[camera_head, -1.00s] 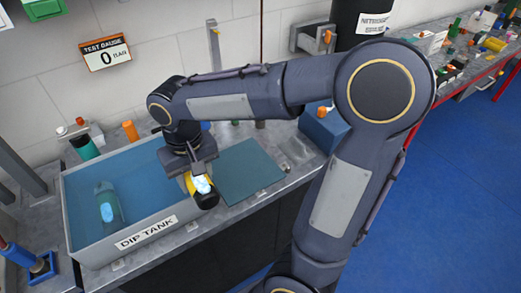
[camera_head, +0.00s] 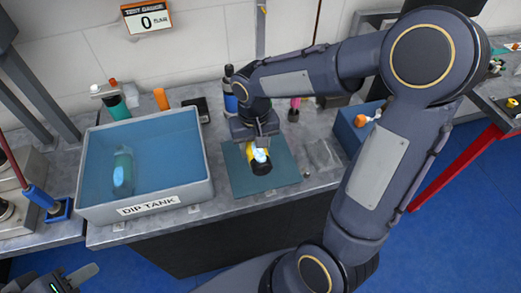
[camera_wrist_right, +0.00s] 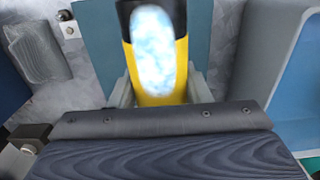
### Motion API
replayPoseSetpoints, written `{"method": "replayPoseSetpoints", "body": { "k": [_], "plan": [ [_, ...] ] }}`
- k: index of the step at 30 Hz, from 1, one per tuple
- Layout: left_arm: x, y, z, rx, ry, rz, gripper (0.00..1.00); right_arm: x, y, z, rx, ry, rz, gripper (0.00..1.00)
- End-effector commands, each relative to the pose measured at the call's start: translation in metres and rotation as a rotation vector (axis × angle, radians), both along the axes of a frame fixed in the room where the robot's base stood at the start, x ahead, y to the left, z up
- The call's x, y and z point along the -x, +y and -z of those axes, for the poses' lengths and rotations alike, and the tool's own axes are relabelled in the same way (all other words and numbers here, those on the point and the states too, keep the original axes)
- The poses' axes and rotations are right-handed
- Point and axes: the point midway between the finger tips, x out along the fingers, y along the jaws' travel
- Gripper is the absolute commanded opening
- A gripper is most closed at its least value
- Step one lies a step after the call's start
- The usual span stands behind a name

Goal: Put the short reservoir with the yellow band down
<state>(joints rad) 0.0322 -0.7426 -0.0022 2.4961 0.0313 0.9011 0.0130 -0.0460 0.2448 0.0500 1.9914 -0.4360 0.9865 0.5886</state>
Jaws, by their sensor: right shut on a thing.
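The short reservoir with the yellow band (camera_head: 251,155) is in my right gripper (camera_head: 257,145), over the green mat (camera_head: 285,176) right of the dip tank. It has a black end and a pale blue-white patch on its side. In the right wrist view the reservoir (camera_wrist_right: 178,82) sits between the fingers of my right gripper (camera_wrist_right: 160,95), which is shut on it. Whether it touches the mat is hard to tell. My left gripper (camera_head: 66,282) shows only partly at the bottom left corner, empty as far as I see.
The dip tank (camera_head: 145,208) holds blue liquid and a teal bottle (camera_head: 123,172). Several bottles stand behind along the wall. A clear tray (camera_head: 322,154) and a blue box (camera_head: 355,128) lie right of the mat. The mat's right part is bare.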

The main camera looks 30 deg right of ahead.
Motion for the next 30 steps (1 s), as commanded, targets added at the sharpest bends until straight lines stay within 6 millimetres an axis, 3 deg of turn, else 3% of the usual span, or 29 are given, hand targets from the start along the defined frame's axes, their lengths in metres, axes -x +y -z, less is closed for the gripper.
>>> {"method": "replayPoseSetpoints", "body": {
  "k": [3, 12, 18, 30],
  "plan": [
    [0.0, 0.0, -0.002, 0.0, 0.0, 0.0, 0.36, -0.009, -0.012, 0.018, 0.0, 0.002, 0.003, 0.02],
    [0.0, 0.0, -0.005, 0.0, 0.0, 0.0, 0.36, -0.021, -0.027, 0.04, 0.0, 0.001, 0.001, 0.02],
    [0.0, 0.0, -0.004, 0.0, 0.0, 0.0, 0.36, -0.021, -0.027, 0.067, 0.001, 0.001, 0.0, 0.02],
    [0.0, 0.0, -0.001, 0.0, 0.0, 0.0, 0.36, -0.021, -0.027, 0.074, 0.0, -0.002, 0.0, 0.02]
  ]
}}
